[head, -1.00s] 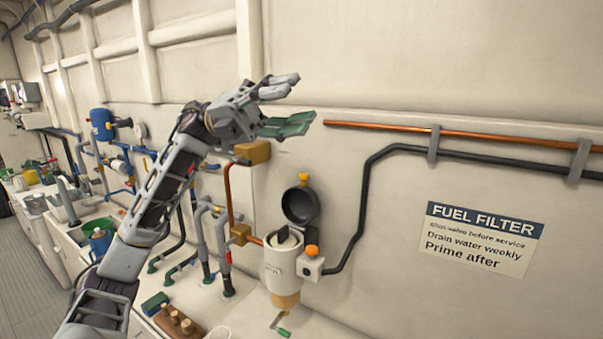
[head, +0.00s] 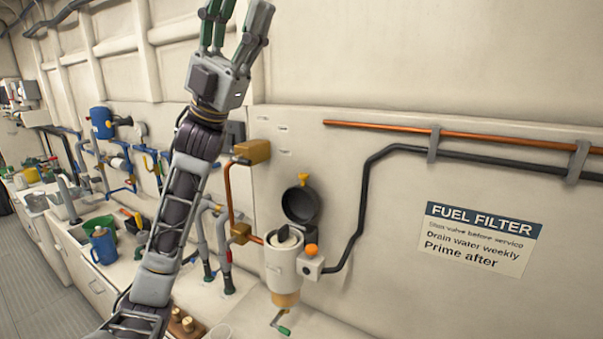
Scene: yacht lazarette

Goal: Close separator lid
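The separator (head: 283,262) is a pale upright cylinder with an amber lower part, fixed at the wall right of centre. Its dark round lid (head: 299,206) stands raised behind the open top, with a yellow knob (head: 303,178) at its upper edge. A dark part shows inside the cylinder's mouth. My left gripper (head: 232,22) is at the top edge, well above and left of the separator, pointing up. Its green-padded fingers are spread and empty; their tips are at or beyond the frame edge. My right gripper is not in view.
An orange knob (head: 311,250) on a white block sits beside the separator. A black hose (head: 364,190) and copper pipe (head: 375,127) run along the wall. Wall space above the lid is clear.

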